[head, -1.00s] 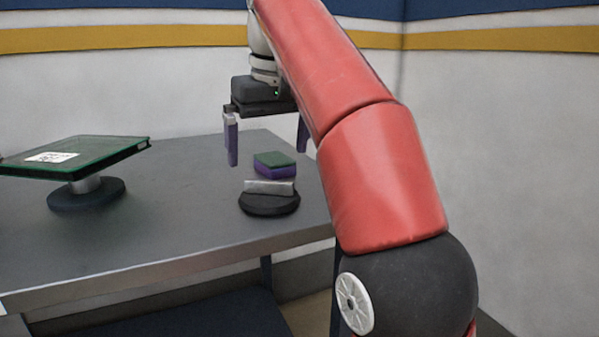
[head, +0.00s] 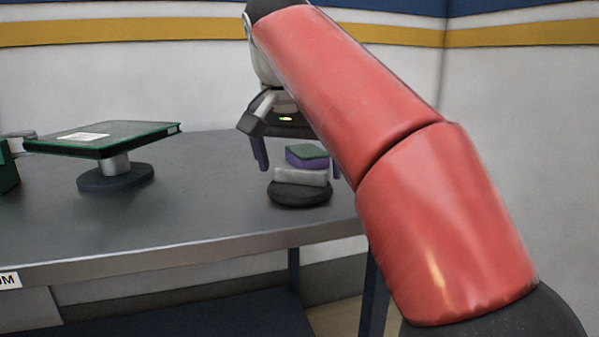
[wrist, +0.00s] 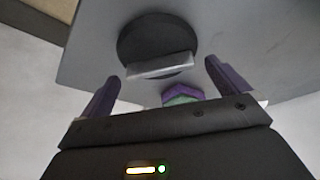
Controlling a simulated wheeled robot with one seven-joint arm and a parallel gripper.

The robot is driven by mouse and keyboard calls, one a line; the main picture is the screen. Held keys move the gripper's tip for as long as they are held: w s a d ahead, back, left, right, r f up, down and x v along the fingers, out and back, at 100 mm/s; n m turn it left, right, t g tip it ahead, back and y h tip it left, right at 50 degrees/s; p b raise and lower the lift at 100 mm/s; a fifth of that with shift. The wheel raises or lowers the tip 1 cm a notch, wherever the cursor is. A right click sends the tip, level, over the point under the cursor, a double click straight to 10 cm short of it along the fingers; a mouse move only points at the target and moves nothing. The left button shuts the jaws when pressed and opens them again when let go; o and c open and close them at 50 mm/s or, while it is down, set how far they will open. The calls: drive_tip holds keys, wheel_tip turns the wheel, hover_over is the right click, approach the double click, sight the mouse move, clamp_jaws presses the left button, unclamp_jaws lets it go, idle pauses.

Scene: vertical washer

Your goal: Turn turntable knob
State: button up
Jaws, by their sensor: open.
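The knob is a round black disc (head: 298,194) with a raised pale grey bar (head: 302,177) across it, on the grey table. In the wrist view the disc (wrist: 150,30) is ahead, with its bar (wrist: 160,67) on the side nearest my gripper. My gripper (head: 300,173) is open and empty. In the wrist view its two purple fingers (wrist: 161,70) are spread to either side of the bar, with gaps. I cannot tell whether they are level with it. My red arm partly hides the right finger in the head view.
A small purple block with a green top (head: 307,156) is just behind the bar; it also shows near my palm in the wrist view (wrist: 182,95). A green-edged tilted panel (head: 105,139) stands on a round base at left. The grey table (head: 200,215) is clear between them.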

drive_tip(key=shift+w+f, duration=0.15)
drive_tip(key=shift+f, duration=0.2)
drive_tip(key=c, duration=0.9)
drive_tip(key=shift+c, duration=0.2)
